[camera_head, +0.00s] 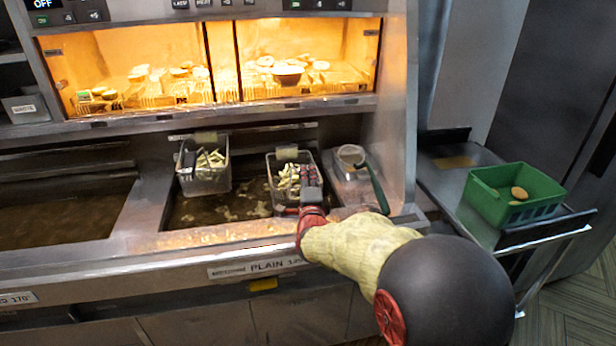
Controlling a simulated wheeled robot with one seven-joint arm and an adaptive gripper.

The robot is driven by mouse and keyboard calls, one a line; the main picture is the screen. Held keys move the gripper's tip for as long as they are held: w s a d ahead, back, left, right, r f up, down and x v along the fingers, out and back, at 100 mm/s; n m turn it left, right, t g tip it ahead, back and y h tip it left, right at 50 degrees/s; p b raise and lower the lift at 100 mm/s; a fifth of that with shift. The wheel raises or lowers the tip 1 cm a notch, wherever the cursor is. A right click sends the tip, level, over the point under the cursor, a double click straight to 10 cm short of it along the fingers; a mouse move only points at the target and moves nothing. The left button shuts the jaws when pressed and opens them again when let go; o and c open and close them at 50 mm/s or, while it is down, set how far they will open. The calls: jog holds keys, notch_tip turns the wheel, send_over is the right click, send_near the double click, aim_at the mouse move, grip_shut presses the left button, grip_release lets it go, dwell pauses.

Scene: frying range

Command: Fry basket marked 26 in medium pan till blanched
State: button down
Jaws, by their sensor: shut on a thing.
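Two fry baskets with pale chips are at the pan marked PLAIN (226,210), which holds brown oil. The left basket (206,182) is at the back left of this pan, with a tag above it. The right basket (274,172) is at the pan's right side, also tagged. I cannot read the number on either tag. My gripper (312,192) is at the right basket's front right and is shut on it, though the fingers are partly hidden by my wrist. Whether the basket's underside touches the oil is hard to tell.
Another oil pan (60,215) lies at the left. A strainer (351,155) with a green handle rests right of the baskets. A green crate (490,196) stands on the right shelf. A lit warming cabinet (225,95) with food is above the pans.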

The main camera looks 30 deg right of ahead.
jog(key=shift+f+b, duration=3.5)
jog(key=shift+f, duration=2.65)
jog(key=shift+r, duration=0.1)
dwell(1.5)
